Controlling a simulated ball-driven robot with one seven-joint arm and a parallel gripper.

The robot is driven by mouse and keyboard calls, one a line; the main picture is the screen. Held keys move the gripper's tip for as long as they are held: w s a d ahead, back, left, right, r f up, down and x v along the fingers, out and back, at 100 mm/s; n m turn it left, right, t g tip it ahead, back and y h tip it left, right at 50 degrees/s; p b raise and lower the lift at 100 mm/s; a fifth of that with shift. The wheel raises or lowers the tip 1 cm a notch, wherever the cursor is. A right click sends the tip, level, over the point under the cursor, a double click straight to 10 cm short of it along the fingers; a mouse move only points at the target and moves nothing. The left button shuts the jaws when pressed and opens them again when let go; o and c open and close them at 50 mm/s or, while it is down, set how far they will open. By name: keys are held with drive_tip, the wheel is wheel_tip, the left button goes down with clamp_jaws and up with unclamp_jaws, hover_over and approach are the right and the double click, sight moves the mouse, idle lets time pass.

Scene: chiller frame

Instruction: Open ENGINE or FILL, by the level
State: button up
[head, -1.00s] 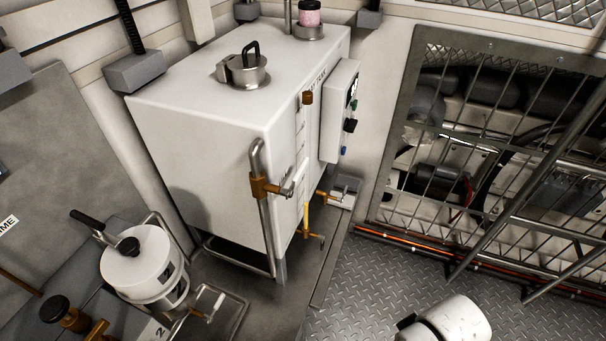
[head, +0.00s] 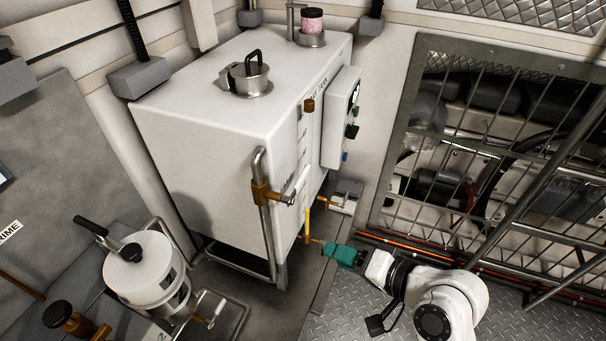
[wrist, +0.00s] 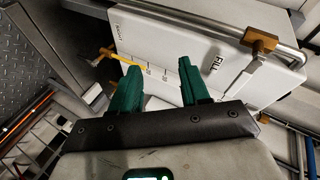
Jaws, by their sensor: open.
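The white tank (head: 215,135) stands at the picture's middle. A sight gauge runs down its front edge, with a yellow column (head: 307,222) only at its bottom end; the wrist view shows this yellow (wrist: 125,60) below the scale marks. The FILL label (wrist: 214,65) lies near a brass valve (wrist: 262,42) on a metal pipe; in the head view this valve (head: 262,192) has a pale lever. Another brass valve (head: 327,203) sits low at the right; a small label (wrist: 118,36) is hard to read. My gripper (head: 331,250) is open and empty, near the gauge's lower brass fitting.
A white canister (head: 145,265) and brass valve (head: 62,312) stand at lower left. A control box (head: 340,118) projects from the tank's right side. A barred metal frame (head: 400,130) stands at right, with orange lines (head: 400,246) along its foot. Checkered floor (head: 335,318) lies below.

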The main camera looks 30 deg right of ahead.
sight(305, 179)
drive_tip(key=w+d+r+m+t, duration=0.2)
drive_tip(key=w+r+m+t, duration=0.25)
drive_tip(key=r, duration=0.55)
drive_tip(key=shift+m+t+y, duration=0.25)
drive_tip(key=shift+t+y, duration=0.1)
drive_tip(key=shift+y, duration=0.15)
drive_tip(key=p+x, duration=0.1)
drive_tip(key=x, duration=0.4)
drive_tip(key=p+x, duration=0.1)
drive_tip(key=x, duration=0.4)
drive_tip(key=shift+a, duration=0.3)
clamp_jaws()
